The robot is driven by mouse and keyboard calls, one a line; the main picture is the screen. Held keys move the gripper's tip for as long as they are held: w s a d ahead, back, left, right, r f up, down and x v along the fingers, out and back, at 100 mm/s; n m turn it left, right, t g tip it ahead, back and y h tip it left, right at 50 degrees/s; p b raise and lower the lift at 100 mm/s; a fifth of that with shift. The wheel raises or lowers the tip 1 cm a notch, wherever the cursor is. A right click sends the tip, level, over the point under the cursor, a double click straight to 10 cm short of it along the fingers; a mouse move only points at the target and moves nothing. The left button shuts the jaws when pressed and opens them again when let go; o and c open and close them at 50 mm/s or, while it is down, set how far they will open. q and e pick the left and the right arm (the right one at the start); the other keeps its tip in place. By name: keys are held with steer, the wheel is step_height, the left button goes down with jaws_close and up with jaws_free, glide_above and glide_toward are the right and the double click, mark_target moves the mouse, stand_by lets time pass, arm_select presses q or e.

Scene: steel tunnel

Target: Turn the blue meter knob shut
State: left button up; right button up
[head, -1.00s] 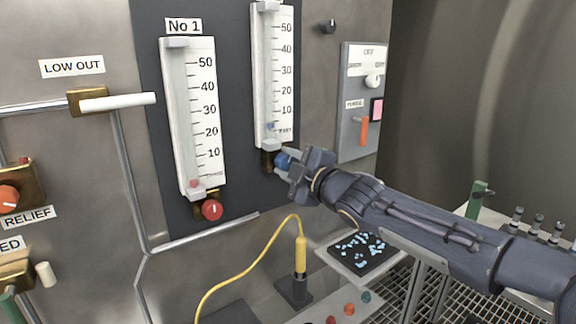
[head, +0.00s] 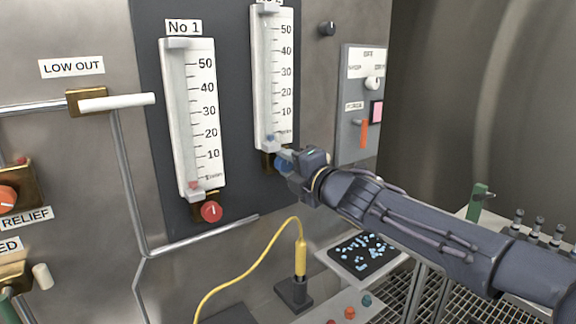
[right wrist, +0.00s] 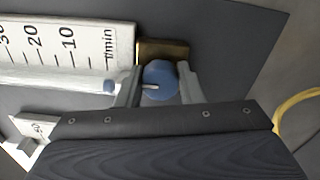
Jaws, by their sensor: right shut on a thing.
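The blue meter knob (head: 283,161) sits at the foot of the right-hand meter (head: 273,80), on a brass block. It also shows in the right wrist view as a round blue knob (right wrist: 159,81) with a white pointer line. My right gripper (head: 290,163) is shut on the knob, with one finger on each side of it. In the right wrist view the brass block (right wrist: 163,49) shows behind the knob. The meter's small blue float (head: 272,133) is low in its tube, near the bottom of the scale. My left gripper is not in view.
The No 1 meter (head: 191,118) with its red knob (head: 211,211) is to the left. A switch panel with an orange lever (head: 364,133) is just right of my gripper. A yellow cable (head: 244,252) and a dark tray (head: 361,257) lie below.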

steer(key=shift+f, duration=0.15)
steer(key=o, duration=0.9)
steer(key=shift+o, duration=0.5)
steer(key=shift+r, duration=0.2)
